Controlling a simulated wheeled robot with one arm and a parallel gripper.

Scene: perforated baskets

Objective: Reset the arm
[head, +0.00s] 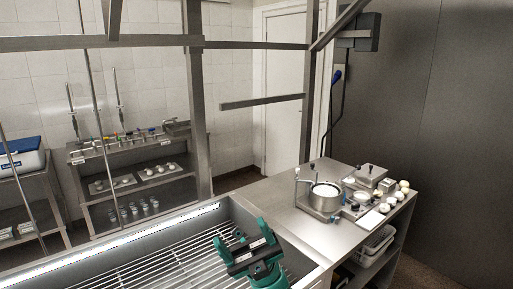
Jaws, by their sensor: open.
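My gripper (243,243), green and black, shows at the bottom centre of the head view. It is open, with its two fingers apart and nothing visible between them. It appears above the metal rack of parallel bars (150,262) set in a steel frame. Its height above the bars is hard to tell. The lower part of my arm is cut off by the bottom edge of the picture.
A steel table (290,215) at right holds a round metal pot (325,196), small metal boxes and several pale round items. A light basket (374,246) sits below. Steel posts (198,120) and crossbars stand ahead. A shelf unit (135,172) stands behind at left.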

